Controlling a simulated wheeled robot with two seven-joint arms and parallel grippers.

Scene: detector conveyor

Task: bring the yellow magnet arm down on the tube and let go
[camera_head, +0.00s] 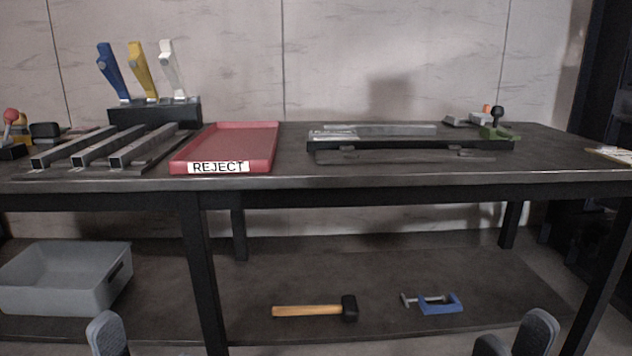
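The yellow magnet arm (142,70) stands raised and tilted back in a black block (155,111) at the back left of the table. It is between a blue arm (110,72) and a white arm (172,68). Several grey square tubes lie side by side in front of the block; the middle tube (108,148) points toward the yellow arm. My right gripper (514,343) shows at the bottom right, its fingertips apart with nothing seen between them. My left gripper (107,334) shows only partly at the bottom left. Both are far from the magnet arms.
A red REJECT tray (228,145) lies right of the tubes. A long dark fixture (400,146) with a green part (495,133) is farther right. The table front edge (320,181) is clear. The lower shelf holds a grey bin (65,285), mallet (315,309) and blue clamp (437,303).

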